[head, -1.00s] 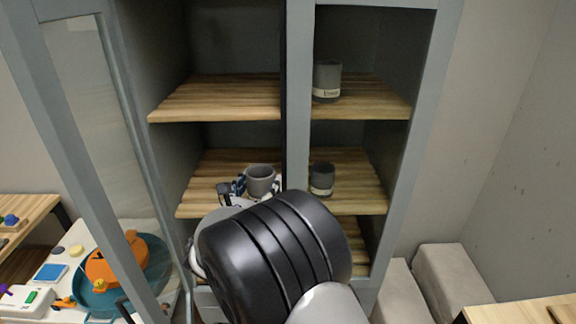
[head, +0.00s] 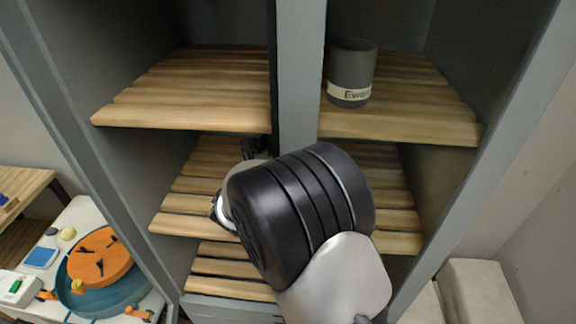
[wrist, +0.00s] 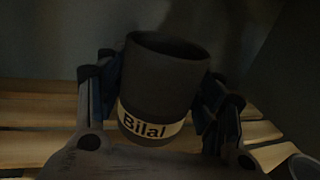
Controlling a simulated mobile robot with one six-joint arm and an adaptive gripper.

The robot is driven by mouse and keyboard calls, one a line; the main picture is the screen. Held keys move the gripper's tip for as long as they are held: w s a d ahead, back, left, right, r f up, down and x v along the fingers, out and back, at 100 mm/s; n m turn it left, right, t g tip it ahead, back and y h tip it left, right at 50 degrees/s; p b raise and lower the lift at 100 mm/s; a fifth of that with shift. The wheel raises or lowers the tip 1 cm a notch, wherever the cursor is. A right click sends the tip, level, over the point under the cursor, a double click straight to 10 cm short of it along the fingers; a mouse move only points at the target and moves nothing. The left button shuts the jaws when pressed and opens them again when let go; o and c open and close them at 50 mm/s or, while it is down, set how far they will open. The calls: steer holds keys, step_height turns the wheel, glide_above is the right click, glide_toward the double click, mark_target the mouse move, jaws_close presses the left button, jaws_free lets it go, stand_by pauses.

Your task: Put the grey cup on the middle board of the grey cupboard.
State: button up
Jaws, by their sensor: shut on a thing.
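The grey cup (wrist: 165,78) is between the fingers of my gripper (wrist: 160,88) in the wrist view, with a pale band reading "Bilal". The fingers press on both its sides and it leans slightly. Wooden slats show behind it; I cannot tell whether its base touches a board. In the head view, my arm's dark wrist hides the cup and most of the gripper. The grey cupboard (head: 300,75) is open. Its board (head: 185,225) below the upper visible one is level with my wrist, partly hidden by it.
Another grey cup, labelled "Ewan" or similar (head: 352,70), stands on the upper visible board (head: 400,122), right of the centre post. A lower board (head: 225,290) shows below. A round rim (wrist: 303,167) shows at the wrist view's lower right. A table with an orange-and-teal object (head: 100,262) stands left.

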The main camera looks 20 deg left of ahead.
step_height(320, 180, down, 3)
steer(key=shift+s+r, duration=0.15)
steer(key=shift+f+b, duration=0.5)
steer(key=shift+f, duration=1.5)
steer(key=shift+f, duration=0.25)
steer(key=o, duration=1.3)
steer(key=shift+o, duration=0.2)
steer(key=shift+r, duration=0.15)
steer(key=shift+r, duration=0.1)
steer(key=s+p, duration=0.1)
steer(key=s, duration=1.1)
steer(key=shift+a, duration=0.15)
